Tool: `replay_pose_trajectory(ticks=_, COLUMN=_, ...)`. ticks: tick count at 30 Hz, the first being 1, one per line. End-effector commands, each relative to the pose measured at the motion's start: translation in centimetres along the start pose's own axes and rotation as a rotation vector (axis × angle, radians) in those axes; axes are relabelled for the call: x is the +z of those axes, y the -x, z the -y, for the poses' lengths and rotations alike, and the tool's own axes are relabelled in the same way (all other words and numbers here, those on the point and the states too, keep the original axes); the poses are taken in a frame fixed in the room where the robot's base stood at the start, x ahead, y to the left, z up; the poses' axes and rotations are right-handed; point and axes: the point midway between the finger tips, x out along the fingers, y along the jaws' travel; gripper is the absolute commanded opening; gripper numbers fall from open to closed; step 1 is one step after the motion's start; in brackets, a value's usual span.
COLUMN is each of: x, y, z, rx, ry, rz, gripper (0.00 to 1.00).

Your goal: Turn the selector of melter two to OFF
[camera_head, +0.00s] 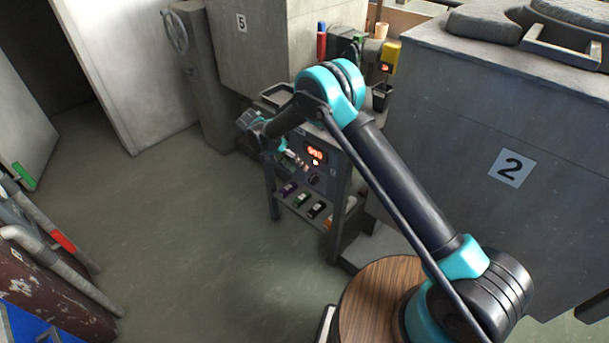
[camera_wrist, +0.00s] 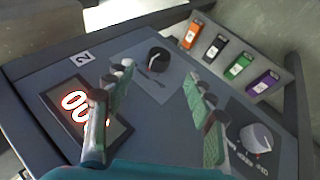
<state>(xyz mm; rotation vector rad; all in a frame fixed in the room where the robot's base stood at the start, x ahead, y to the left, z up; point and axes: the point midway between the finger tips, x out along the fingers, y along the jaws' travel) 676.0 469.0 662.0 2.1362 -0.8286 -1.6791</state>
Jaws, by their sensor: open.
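The melter panel with the number 2 label (camera_wrist: 82,58) fills most of the wrist view and shows a lit red display (camera_wrist: 80,108). A black round knob (camera_wrist: 158,60) sits on a lighter plate of this panel. A grey knob (camera_wrist: 256,138) with small markings beside it sits on a dark plate at the lower right. I cannot tell for sure which is the selector or read its position. My gripper (camera_wrist: 156,76) is open and empty, its fingers apart over the panel, with the black knob beyond their tips. In the head view my gripper (camera_head: 292,160) is before the panel, left of the display (camera_head: 316,155).
A shelf below the panel holds orange, black, green and purple items (camera_wrist: 238,66). The floor (camera_head: 190,220) to the left is clear.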

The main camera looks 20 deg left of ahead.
Motion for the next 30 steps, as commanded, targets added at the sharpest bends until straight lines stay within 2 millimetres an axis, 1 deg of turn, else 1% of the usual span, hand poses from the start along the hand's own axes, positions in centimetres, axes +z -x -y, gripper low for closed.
replay_pose_trajectory(ticks=1, x=0.0, y=0.9, z=0.0, rx=0.000, ry=0.001, rz=0.000, gripper=0.55)
replay_pose_trajectory(ticks=3, x=0.0, y=1.9, z=-0.1, rx=-0.003, ry=0.001, rz=0.000, gripper=0.55)
replay_pose_trajectory(ticks=6, x=0.0, y=2.9, z=0.0, rx=-0.006, ry=0.001, rz=-0.001, gripper=0.55)
replay_pose_trajectory(ticks=9, x=0.0, y=3.4, z=0.0, rx=-0.007, ry=0.000, rz=-0.002, gripper=0.55)
replay_pose_trajectory(ticks=22, x=-0.1, y=3.6, z=-0.2, rx=-0.019, ry=-0.004, rz=-0.004, gripper=0.55)
replay_pose_trajectory(ticks=26, x=-0.2, y=3.6, z=-1.0, rx=-0.074, ry=-0.023, rz=-0.016, gripper=0.55)
replay_pose_trajectory(ticks=30, x=-0.3, y=3.5, z=-2.4, rx=-0.180, ry=-0.061, rz=-0.033, gripper=0.55)
